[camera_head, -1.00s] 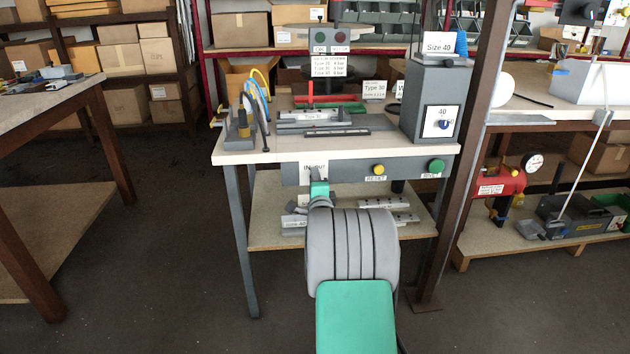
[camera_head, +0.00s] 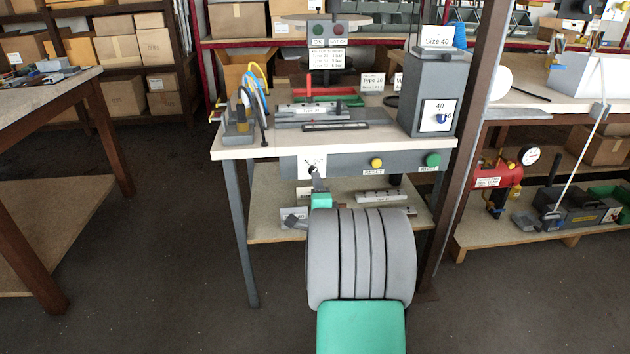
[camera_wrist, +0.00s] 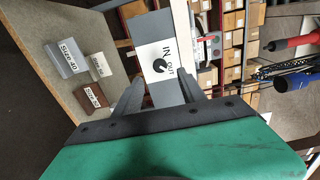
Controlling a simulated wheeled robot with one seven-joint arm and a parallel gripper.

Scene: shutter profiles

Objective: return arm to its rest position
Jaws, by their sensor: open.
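My gripper (camera_wrist: 158,92) is open and empty in the wrist view, with its two dark fingers spread apart. Beyond them is the white IN/OUT label (camera_wrist: 166,60) with a black knob, on the bench's grey front panel. In the head view my arm reaches forward at bottom centre. My gripper (camera_head: 317,183) is small there, just below the IN/OUT label (camera_head: 311,163) and in front of the bench's lower shelf. My fingers look apart from the knob in the wrist view; the exact gap cannot be told.
The workbench (camera_head: 233,146) carries a fixture (camera_head: 322,115) and a grey Size 40 box (camera_head: 436,95). Yellow (camera_head: 376,163) and green (camera_head: 432,160) buttons sit on its front. Labelled blocks (camera_wrist: 67,60) lie on the lower shelf. A brown post (camera_head: 461,150) stands right. Floor at left is clear.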

